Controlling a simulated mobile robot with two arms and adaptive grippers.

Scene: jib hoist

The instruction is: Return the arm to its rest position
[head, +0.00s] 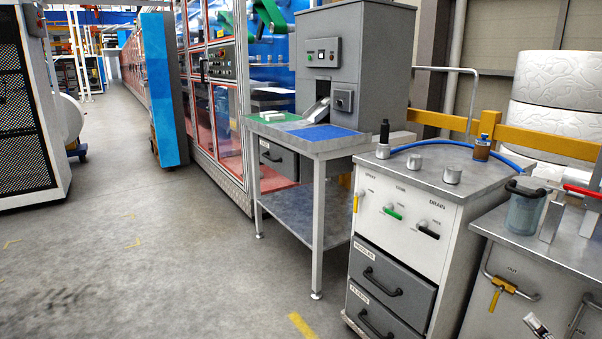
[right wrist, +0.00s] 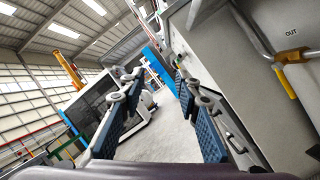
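My right gripper (right wrist: 158,108) shows in the right wrist view with its two blue-padded fingers spread wide apart and nothing between them. In the head view only a small part of the right gripper (head: 538,326) shows at the bottom right edge, in front of the grey cabinet (head: 508,262) with the "OUT" label. The rest of my right arm is out of the head view. In the right wrist view the cabinet's grey side and a pipe with a yellow handle (right wrist: 291,56) are close on the right. My left gripper is in neither view.
A white cart (head: 405,215) with drawers and handles stands left of the grey cabinet. A clear jug (head: 524,212) sits on the cabinet. A metal table (head: 310,150) with a grey machine is behind. Open floor (head: 150,250) fills the left and middle.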

